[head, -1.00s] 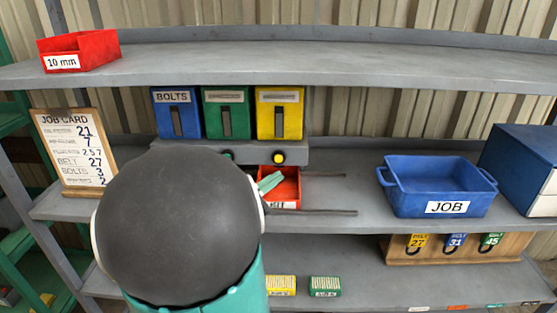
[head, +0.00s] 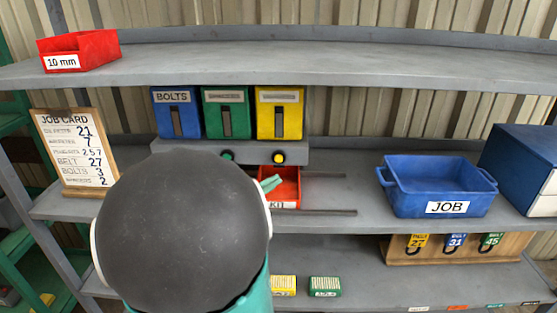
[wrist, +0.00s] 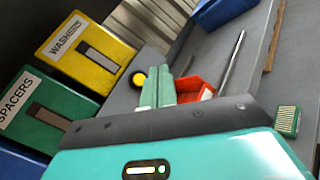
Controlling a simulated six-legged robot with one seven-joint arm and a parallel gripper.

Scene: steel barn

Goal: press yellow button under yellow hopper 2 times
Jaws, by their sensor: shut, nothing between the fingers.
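The yellow hopper (head: 292,120) is at the right end of a row of three on the middle shelf; it also shows at the upper left of the wrist view (wrist: 79,67). The yellow button (head: 279,158) is on the grey ledge below it, and shows in the wrist view (wrist: 139,79) just left of my fingertips. My gripper (head: 271,184) is shut and empty, in front of the ledge and lower than the button in the head view. Its green fingers also show in the wrist view (wrist: 158,72). I cannot tell the gap in depth; no contact shows.
A red kit bin (head: 287,188) lies below the ledge, just behind my fingers, with dark rails beside it. A green button (head: 227,156) is left of the yellow one. A blue JOB bin (head: 435,185) stands at right. My arm hides the lower left.

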